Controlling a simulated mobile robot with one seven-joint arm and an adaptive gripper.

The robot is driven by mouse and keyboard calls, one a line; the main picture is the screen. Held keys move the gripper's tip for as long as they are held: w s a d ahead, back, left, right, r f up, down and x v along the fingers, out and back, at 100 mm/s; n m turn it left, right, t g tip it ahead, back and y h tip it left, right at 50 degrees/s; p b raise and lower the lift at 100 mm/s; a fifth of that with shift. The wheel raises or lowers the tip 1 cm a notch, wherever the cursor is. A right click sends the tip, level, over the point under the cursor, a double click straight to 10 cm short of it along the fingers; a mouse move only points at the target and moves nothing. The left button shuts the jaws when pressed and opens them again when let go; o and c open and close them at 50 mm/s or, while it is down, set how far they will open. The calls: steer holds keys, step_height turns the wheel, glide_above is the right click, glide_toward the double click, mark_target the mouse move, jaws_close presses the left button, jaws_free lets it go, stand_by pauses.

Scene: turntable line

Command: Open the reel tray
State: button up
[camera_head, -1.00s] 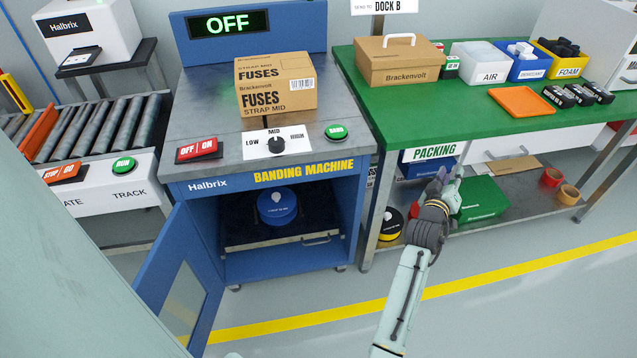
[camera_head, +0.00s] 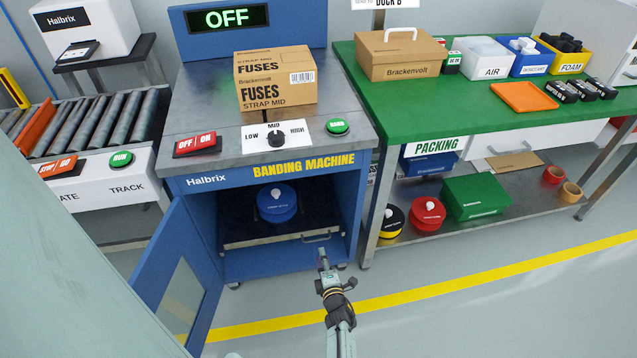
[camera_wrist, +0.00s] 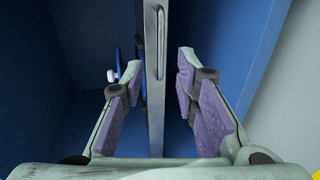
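The reel tray (camera_head: 262,241) is a flat dark tray with a grey front edge and a bar handle (camera_head: 322,236), low inside the blue banding machine. A blue reel (camera_head: 277,202) sits on it. The machine's door (camera_head: 180,270) stands open to the left. My gripper (camera_head: 322,252) is just in front of the tray's handle end. In the wrist view, my gripper (camera_wrist: 160,88) is open, with one finger on each side of the upright-looking grey tray front (camera_wrist: 155,120) and its handle (camera_wrist: 161,55). I see gaps beside both fingers. Part of the blue reel (camera_wrist: 118,65) shows behind the left finger.
The compartment's right wall (camera_head: 349,215) is close to my gripper. The packing bench (camera_head: 445,122) stands at right, with a red reel (camera_head: 428,213), a yellow-black reel (camera_head: 392,221) and a green box (camera_head: 476,197) on its lower shelf. The floor in front is clear.

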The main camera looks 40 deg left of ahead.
steer(key=b+x, duration=0.4)
steer(key=x, duration=0.4)
steer(key=shift+d, duration=0.1)
steer(key=shift+c, duration=0.3)
jaws_close()
stand_by(0.3)
